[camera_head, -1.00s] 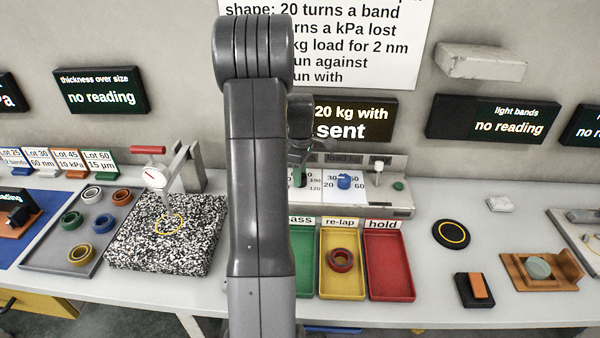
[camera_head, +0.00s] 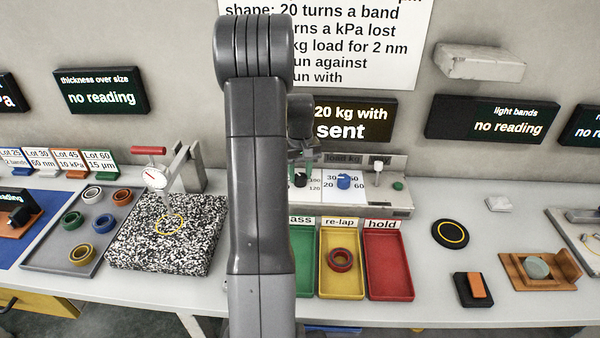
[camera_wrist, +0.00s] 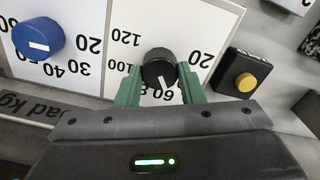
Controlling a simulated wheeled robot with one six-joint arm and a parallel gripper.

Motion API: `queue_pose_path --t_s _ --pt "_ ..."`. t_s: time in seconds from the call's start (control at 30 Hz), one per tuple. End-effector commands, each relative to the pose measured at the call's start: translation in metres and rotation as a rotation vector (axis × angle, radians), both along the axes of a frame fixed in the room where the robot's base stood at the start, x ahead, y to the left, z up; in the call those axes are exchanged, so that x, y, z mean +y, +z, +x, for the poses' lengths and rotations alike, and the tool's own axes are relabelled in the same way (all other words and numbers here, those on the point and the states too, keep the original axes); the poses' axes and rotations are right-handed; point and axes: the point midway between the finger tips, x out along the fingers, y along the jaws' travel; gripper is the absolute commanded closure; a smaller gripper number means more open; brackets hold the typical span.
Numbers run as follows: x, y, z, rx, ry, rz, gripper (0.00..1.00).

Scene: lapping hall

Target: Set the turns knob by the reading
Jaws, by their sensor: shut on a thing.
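The black knob (camera_wrist: 158,68) with a white pointer mark stands on a white dial in the wrist view. The mark points down in that picture, toward the 60 and 80 end of the scale. My gripper (camera_wrist: 160,76) has its green fingers on both sides of this knob, shut on it. In the head view the black knob (camera_head: 300,180) shows only partly beside my arm. The blue load knob (camera_head: 344,181) is to its right; it also shows in the wrist view (camera_wrist: 38,38). A dark display (camera_head: 350,120) reads "20 kg with" and "sent", its left part hidden.
A yellow button (camera_wrist: 245,82) on a black box is beside the dial. Green (camera_head: 304,285), yellow (camera_head: 342,289) and red (camera_head: 390,290) trays lie in front of the panel; the yellow holds a dark red ring (camera_head: 340,260). A speckled granite block (camera_head: 130,235) is left.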

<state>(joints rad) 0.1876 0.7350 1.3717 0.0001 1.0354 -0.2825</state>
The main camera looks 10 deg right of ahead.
Motion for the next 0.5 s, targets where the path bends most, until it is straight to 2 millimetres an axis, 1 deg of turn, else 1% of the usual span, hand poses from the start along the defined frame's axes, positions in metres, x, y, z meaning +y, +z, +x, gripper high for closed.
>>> queue_pose_path --t_s 0.5 --pt "-0.0013 0.0019 0.001 -0.004 -0.49 -0.001 0.88"
